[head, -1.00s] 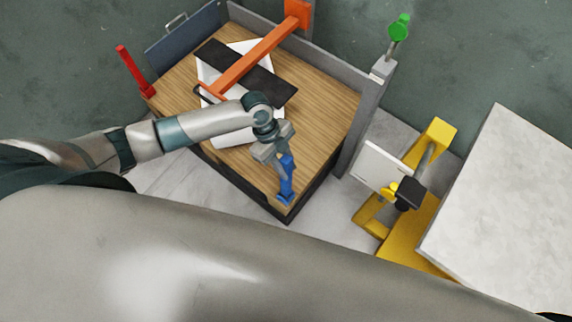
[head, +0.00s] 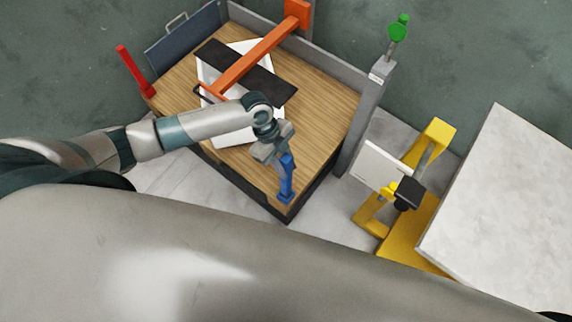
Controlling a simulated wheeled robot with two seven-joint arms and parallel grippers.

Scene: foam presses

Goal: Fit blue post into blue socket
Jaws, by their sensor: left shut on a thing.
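The blue post (head: 288,170) stands roughly upright at the near corner of the wooden table. My left gripper (head: 284,155) is shut on its upper part. Below it, the blue socket (head: 286,198) sits at the table's corner. The post's lower end meets or overlaps the socket in this view; I cannot tell whether it is seated inside. My right gripper is not in view.
The wooden table (head: 318,125) carries a white tray (head: 233,139), a black plate and an orange bar (head: 258,58). A red post (head: 134,70) stands at the left corner. A grey pillar (head: 364,118) rises on the right, near a yellow stand (head: 408,235).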

